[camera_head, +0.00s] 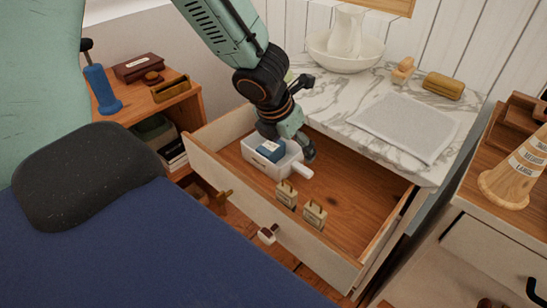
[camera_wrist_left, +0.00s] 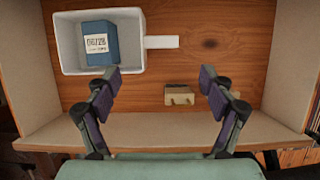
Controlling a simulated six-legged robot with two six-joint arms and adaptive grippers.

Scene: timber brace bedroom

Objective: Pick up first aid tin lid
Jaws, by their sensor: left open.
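A white open-topped container (camera_head: 290,166) with a short white handle sits in the open drawer, and a blue labelled box (camera_head: 270,150) is inside it. The container (camera_wrist_left: 68,45), its handle (camera_wrist_left: 162,42) and the blue box (camera_wrist_left: 98,42) also show in the left wrist view. No thing is plainly marked as a first aid tin lid; I cannot tell which piece it is. My left gripper (camera_head: 292,142) points down over the drawer beside the container. In the left wrist view its fingers (camera_wrist_left: 160,78) are apart and empty, with the handle beyond them. My right gripper is not seen.
Two brass padlock-like pieces (camera_head: 314,213) (camera_head: 286,193) are by the drawer's front wall (camera_head: 265,215). The marble top (camera_head: 340,105) holds a grey cloth (camera_head: 408,124), basin (camera_head: 328,54) and jug. The drawer's right floor (camera_head: 358,181) is clear. A blue bed (camera_head: 130,245) lies in front.

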